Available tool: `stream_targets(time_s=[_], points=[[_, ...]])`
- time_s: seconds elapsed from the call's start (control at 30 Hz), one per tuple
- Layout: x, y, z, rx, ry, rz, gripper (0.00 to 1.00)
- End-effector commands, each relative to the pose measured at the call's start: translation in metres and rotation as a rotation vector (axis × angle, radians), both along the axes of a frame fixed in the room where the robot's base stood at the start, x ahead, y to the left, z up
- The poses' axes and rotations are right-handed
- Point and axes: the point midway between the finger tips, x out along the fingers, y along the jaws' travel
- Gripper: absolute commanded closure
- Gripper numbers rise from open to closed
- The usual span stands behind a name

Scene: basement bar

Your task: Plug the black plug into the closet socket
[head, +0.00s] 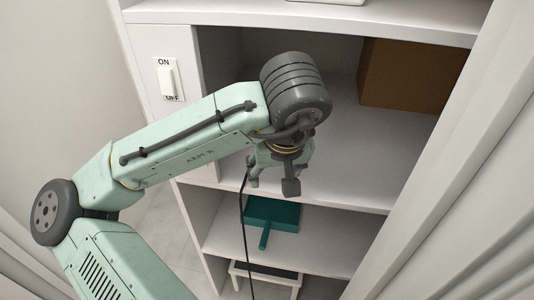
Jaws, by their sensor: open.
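My gripper (272,185) hangs at the end of my arm with its fingers pointing down, in front of the white closet shelves (350,155). Its fingers are spread apart and I see nothing between them. A thin black cord (243,215) runs down from beside the gripper's left finger, past the lower shelves, to the bottom of the view. I cannot make out the black plug; the cord's upper end is lost behind the gripper. No socket can be made out, and my arm covers part of the closet's left side.
A white ON/OFF switch (167,82) is on the closet's left panel. A brown box (410,78) stands on the upper shelf. A teal dustpan (272,213) lies lower down, above a small white stool (266,272). Pale curtains hang at right.

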Motion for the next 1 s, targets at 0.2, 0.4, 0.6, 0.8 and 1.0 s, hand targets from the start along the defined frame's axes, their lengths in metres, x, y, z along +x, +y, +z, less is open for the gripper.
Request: stream_targets(time_s=[0.2, 0.4, 0.6, 0.8, 1.0], points=[[0.048, 0.007, 0.002, -0.004, 0.002, 0.001, 0.42], [0.082, 0.012, 0.001, -0.002, 0.001, 0.0, 0.42], [0.092, 0.014, 0.0, -0.001, 0.0, -0.001, 0.42], [0.092, 0.014, 0.0, 0.001, -0.001, -0.001, 0.42], [0.097, 0.015, -0.015, -0.004, 0.002, 0.0, 0.42]])
